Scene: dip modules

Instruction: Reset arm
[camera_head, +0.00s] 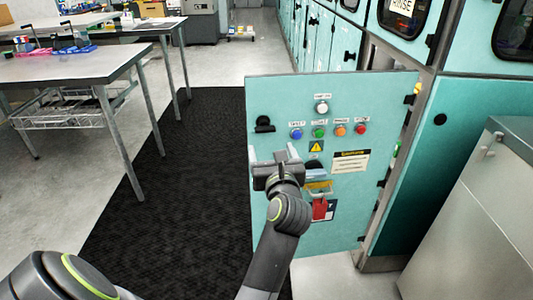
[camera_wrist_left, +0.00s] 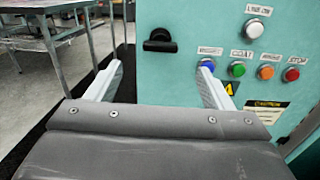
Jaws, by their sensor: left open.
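My left gripper (camera_head: 272,152) is in front of a teal cabinet door, its two pale fingers spread apart with nothing between them. My right gripper is not in view.
A grey cabinet (camera_head: 480,230) stands at right. Metal tables (camera_head: 75,66) stand at left. The black floor mat (camera_head: 190,180) has free room.

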